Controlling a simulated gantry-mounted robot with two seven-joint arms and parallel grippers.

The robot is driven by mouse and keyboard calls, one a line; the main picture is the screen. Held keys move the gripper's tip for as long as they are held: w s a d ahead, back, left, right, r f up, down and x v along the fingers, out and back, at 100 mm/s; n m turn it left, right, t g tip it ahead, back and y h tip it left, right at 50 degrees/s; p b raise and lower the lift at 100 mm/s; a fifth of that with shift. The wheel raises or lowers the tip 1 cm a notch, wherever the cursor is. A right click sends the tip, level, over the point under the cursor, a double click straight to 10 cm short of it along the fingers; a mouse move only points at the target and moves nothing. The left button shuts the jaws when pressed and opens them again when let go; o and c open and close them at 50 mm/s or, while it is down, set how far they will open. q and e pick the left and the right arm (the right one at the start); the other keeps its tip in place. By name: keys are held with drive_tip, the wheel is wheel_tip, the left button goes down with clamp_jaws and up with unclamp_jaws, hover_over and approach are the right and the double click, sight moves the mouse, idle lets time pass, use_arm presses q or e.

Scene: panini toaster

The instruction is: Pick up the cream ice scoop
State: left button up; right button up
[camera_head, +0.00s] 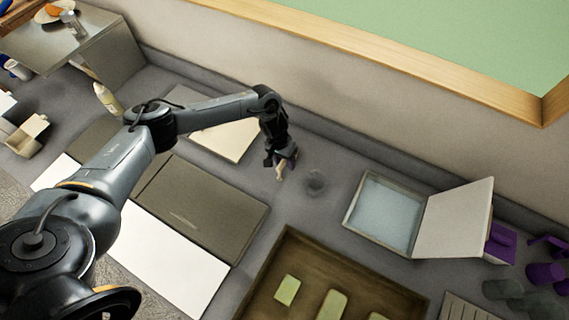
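My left gripper (283,162) hangs over the grey counter near the back wall and points down. A small cream-coloured piece (279,172) shows right at its fingertips. It may be the ice scoop, but it is too small and partly covered to be sure. I cannot tell whether the fingers are closed on it. A dim, see-through round thing (316,183) stands on the counter just right of the gripper. My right gripper is not in view.
An open box with a pale blue inside (386,213) has its lid (455,222) folded right. A brown tray (265,283) with green blocks lies in front. A dark flat panel (205,205) lies left, a bottle (106,98) further left. Purple cups (545,273) stand far right.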

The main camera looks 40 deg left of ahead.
use_arm(q)
clamp_jaws()
drive_tip(key=shift+r, duration=0.15)
wheel_tip(320, 180, up, 10)
drive_tip(key=shift+f, duration=0.1)
drive_tip(key=shift+c, duration=1.7)
unclamp_jaws()
clamp_jaws()
